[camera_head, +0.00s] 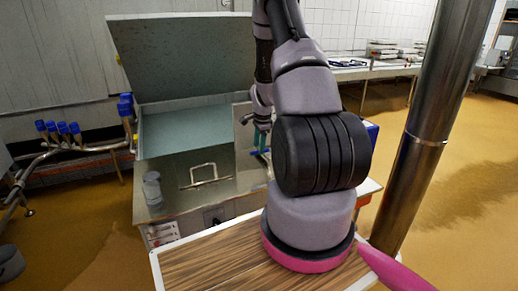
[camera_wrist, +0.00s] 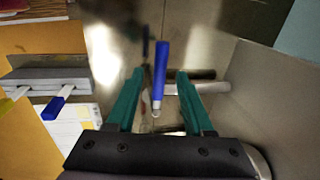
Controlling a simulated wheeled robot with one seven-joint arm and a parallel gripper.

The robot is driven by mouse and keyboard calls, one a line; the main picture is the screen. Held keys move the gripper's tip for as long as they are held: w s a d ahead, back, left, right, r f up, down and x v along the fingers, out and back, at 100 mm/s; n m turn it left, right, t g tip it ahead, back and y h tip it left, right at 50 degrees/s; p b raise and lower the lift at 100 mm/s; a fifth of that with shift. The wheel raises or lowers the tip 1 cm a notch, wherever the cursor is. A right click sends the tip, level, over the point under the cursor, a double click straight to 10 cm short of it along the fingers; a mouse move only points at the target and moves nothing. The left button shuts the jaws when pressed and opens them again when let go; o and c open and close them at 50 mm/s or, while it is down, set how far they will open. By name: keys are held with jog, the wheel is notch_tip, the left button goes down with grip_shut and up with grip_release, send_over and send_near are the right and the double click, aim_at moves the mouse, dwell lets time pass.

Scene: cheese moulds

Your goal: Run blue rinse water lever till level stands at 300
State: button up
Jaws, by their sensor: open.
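A blue lever handle (camera_wrist: 160,72) stands in the wrist view between the two green fingers of my gripper (camera_wrist: 161,80). The fingers are apart, one on each side of the handle, with a gap visible on both sides. In the head view my gripper (camera_head: 261,150) is small, at the right side of the steel vat (camera_head: 200,130), partly behind my arm. The lever cannot be made out there. A clear cylinder (camera_head: 152,190) stands at the vat's front left; no level or 300 mark is readable.
The vat's large lid (camera_head: 180,55) stands open. Several blue-handled valves (camera_head: 62,128) sit on pipes at the left. A wood-topped surface (camera_head: 215,262) lies in front, and a steel post (camera_head: 420,120) stands at right. Another blue handle (camera_wrist: 60,103) shows at the wrist view's left.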

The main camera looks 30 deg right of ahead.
jog(key=shift+w+f, duration=0.2)
jog(key=shift+f, duration=0.55)
grip_shut()
dwell(0.9)
